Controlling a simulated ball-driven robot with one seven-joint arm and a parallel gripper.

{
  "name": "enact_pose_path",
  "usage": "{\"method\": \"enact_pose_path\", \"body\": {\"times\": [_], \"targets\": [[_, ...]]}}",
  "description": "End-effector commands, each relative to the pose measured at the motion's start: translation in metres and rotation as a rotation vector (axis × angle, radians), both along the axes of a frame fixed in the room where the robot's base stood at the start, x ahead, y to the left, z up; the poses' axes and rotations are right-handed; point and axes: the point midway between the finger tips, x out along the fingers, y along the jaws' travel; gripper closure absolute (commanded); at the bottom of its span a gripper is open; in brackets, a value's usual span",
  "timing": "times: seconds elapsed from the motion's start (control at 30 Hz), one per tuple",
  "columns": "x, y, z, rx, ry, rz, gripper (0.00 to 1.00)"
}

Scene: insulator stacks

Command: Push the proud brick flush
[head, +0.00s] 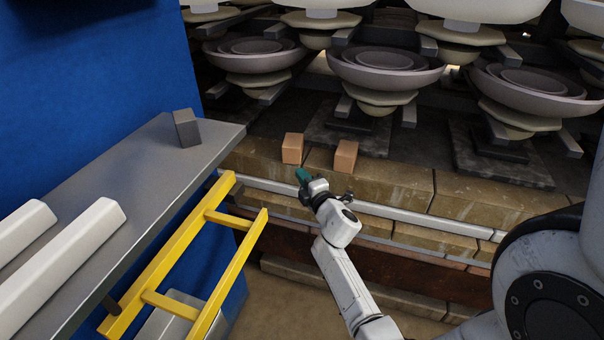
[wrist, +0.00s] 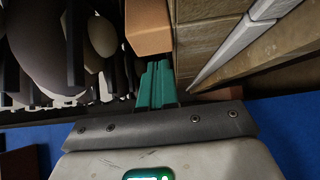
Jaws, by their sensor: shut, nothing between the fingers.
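Two small orange-brown bricks stand on the stone ledge (head: 400,184): a left brick (head: 292,148) and a right brick (head: 346,157). I cannot tell for sure which one is proud. My gripper (head: 302,175) has teal fingers, shut and empty, just in front of and below the left brick. In the wrist view, the shut fingers (wrist: 155,66) point at an orange brick (wrist: 148,27) whose near edge lies close to the tips. Whether they touch cannot be told.
A grey shelf (head: 150,170) with a dark block (head: 186,127) and pale bars stands at the left, beside a yellow ladder-like frame (head: 190,255). A pale rail (head: 400,215) runs along the ledge's front. Stacked insulator discs (head: 385,70) fill the space behind the bricks.

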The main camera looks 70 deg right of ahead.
Motion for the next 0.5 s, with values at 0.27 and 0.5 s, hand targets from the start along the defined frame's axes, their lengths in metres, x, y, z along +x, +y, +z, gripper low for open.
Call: {"method": "enact_pose_path", "body": {"times": [0.27,0.5], "targets": [[-0.035,0.032,0.001,0.001,0.002,0.002,1.0],[-0.058,0.05,0.001,-0.001,0.001,0.002,1.0]]}}
